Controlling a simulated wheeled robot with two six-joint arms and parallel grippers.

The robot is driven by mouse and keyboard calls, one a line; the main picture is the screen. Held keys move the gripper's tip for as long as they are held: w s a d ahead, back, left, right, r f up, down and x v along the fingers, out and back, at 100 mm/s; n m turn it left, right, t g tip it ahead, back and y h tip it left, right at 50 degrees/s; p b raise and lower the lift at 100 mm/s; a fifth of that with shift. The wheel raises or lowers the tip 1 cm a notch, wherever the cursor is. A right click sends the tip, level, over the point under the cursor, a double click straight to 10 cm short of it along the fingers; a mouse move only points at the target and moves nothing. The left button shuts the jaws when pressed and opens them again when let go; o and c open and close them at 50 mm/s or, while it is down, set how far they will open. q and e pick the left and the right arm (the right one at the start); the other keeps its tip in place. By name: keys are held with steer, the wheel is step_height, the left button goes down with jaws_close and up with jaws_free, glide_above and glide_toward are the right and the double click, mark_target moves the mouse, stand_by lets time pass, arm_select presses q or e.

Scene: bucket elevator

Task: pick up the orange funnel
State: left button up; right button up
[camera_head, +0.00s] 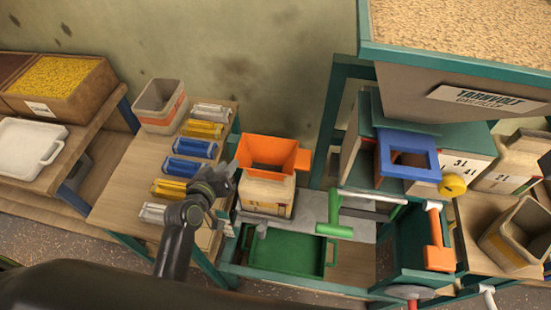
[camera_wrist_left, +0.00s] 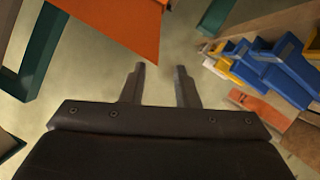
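The orange funnel (camera_head: 268,152) is a square, open-topped piece with a tab on its right side. It sits on top of a cream container (camera_head: 266,196) near the middle of the head view. In the left wrist view the orange funnel (camera_wrist_left: 118,22) shows at the top, left of centre and beyond the fingers. My left gripper (camera_head: 216,178) is just left of the funnel, apart from it. In the left wrist view its two fingers (camera_wrist_left: 161,82) stand apart with nothing between them. My right gripper is not in view.
Blue, yellow and clear scoop-like pieces (camera_head: 188,166) lie on the wooden table left of the gripper, beside a cream bin (camera_head: 160,105). A green tray (camera_head: 287,254) is in front of the container. A green lever (camera_head: 334,215) and a blue frame (camera_head: 408,155) stand to the right.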

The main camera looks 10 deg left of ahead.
mark_target(237, 157)
arm_select(q)
steer(key=x, duration=0.2)
steer(key=shift+w+d+p, duration=0.2)
steer(key=shift+w+p, duration=0.15)
steer(key=shift+p, duration=0.05)
steer(key=x, duration=0.3)
steer(key=shift+d+f+p, duration=0.1)
steer(key=shift+d+p, duration=0.05)
steer(key=shift+p, duration=0.25)
steer(key=shift+w+d+f, duration=0.1)
steer(key=shift+w+f, duration=0.1)
steer(key=shift+w, duration=0.2)
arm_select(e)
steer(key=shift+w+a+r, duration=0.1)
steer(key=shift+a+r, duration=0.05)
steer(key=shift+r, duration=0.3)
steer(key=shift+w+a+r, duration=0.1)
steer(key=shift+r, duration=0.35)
arm_select(q)
jaws_close()
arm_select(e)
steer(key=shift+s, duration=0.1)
